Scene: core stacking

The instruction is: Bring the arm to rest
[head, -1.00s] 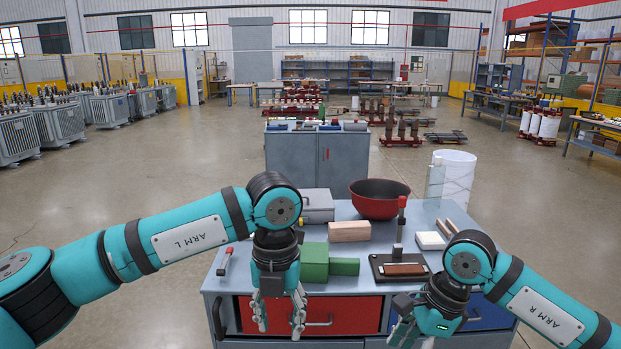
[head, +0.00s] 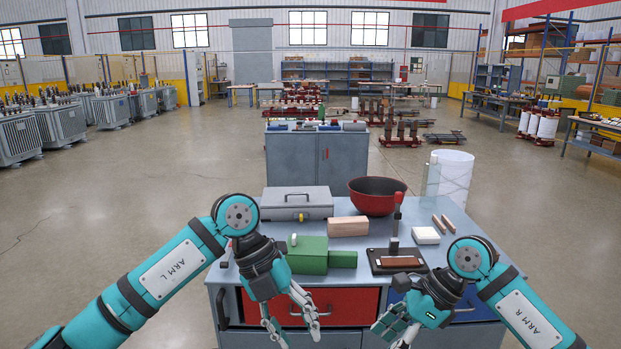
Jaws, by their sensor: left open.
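My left gripper (head: 292,326) is open and empty. It hangs in front of the workbench's near edge, before the red drawer (head: 338,302), with its fingers pointing down. My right gripper (head: 393,328) is also in front of the near edge, to the right, its fingers pointing down and left. I cannot tell how far its fingers are apart. Both arms are clear of the objects on the bench top.
The workbench (head: 372,279) carries a green block-shaped device (head: 311,256), a grey case (head: 297,205), a wooden block (head: 349,226), a red bowl (head: 377,195) and a black tray with a brown piece (head: 397,261). A white bin (head: 456,177) stands behind right.

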